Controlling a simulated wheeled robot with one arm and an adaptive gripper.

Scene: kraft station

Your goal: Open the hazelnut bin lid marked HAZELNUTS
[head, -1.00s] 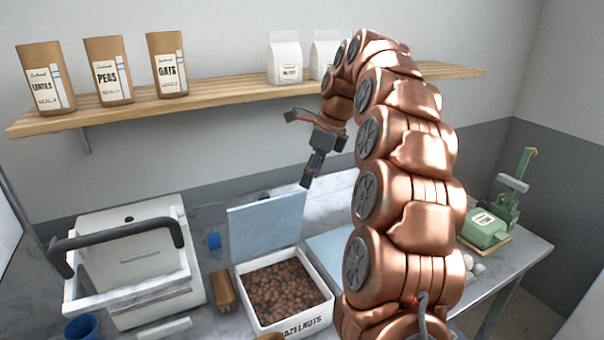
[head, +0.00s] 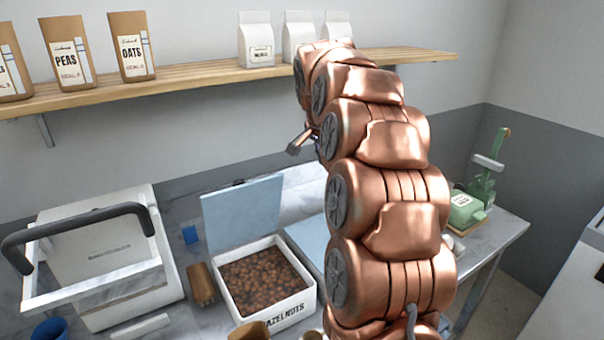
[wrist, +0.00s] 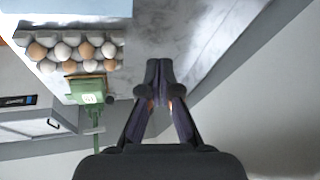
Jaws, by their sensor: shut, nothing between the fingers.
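The hazelnut bin (head: 308,296) is a white box marked HAZELNUTS on its front, full of brown nuts. Its pale blue lid (head: 242,213) stands raised at the back of the bin, so the bin is open. My gripper (wrist: 158,68) shows in the wrist view with its fingertips together and nothing between them. It is over the counter's edge, away from the bin. In the head view my copper arm rises right of the bin and hides most of the gripper.
A second pale blue lid (head: 312,245) lies right of the bin, partly behind my arm. A white machine with a dark handle (head: 80,225) stands left. A green device (head: 470,205) is at the counter's right end. An egg tray (wrist: 70,50) shows in the wrist view. A shelf (head: 210,76) holds several bags.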

